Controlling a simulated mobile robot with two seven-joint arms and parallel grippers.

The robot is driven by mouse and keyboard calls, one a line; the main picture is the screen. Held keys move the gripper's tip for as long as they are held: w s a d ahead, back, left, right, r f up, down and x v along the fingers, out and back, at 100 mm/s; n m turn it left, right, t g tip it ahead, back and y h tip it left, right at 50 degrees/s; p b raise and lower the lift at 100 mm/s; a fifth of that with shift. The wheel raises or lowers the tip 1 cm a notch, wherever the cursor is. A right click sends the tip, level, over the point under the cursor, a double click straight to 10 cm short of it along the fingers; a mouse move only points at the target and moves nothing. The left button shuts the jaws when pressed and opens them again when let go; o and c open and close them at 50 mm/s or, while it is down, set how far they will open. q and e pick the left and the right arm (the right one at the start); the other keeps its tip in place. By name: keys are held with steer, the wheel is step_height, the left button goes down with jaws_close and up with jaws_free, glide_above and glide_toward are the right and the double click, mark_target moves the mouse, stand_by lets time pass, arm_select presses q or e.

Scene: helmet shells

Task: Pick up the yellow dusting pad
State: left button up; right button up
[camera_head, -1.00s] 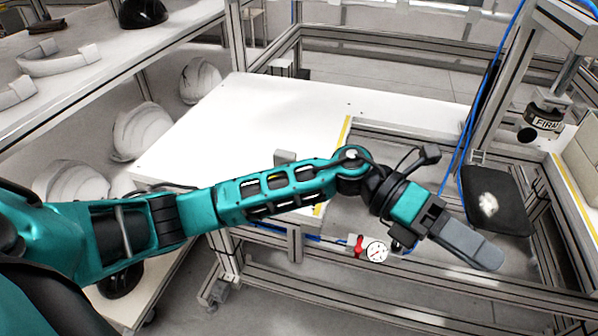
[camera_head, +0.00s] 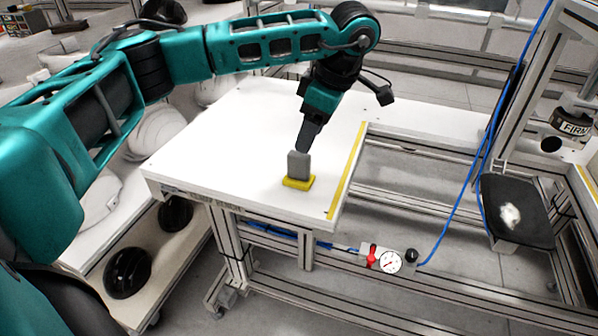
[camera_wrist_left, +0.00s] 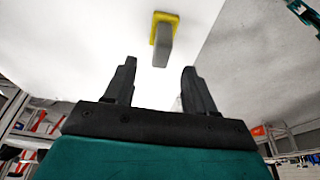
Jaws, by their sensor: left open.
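The yellow dusting pad (camera_head: 298,183) lies on the white table (camera_head: 225,130) near its front right edge. A grey upright handle block (camera_head: 298,164) stands on the pad. In the left wrist view the pad (camera_wrist_left: 156,17) shows at the top middle, with its grey handle (camera_wrist_left: 163,46) pointing toward me. My left gripper (camera_head: 307,142) points down just behind and above the handle in the head view. In the left wrist view its two fingers (camera_wrist_left: 158,80) are apart with nothing between them, and the handle lies beyond the fingertips, roughly between their lines. My right gripper is not seen.
A yellow strip (camera_head: 347,170) runs along the table's right edge. A black tray (camera_head: 515,211) with a white lump stands at the right. A gauge (camera_head: 390,262) with a red valve hangs below the table front. White helmet shells (camera_head: 155,135) sit on the left shelves.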

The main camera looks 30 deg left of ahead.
mark_target(300, 154)
arm_select(q)
steer(key=x, duration=0.4)
steer(key=shift+f, duration=0.1)
steer(key=x, duration=0.5)
steer(key=shift+s+a+b, duration=0.1)
steer(key=shift+b, duration=0.2)
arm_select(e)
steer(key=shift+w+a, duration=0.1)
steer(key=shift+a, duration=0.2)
arm_select(q)
steer(key=shift+c, duration=0.2)
jaws_close()
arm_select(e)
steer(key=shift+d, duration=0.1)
arm_select(q)
step_height(300, 154, up, 20)
steer(key=p, duration=0.3)
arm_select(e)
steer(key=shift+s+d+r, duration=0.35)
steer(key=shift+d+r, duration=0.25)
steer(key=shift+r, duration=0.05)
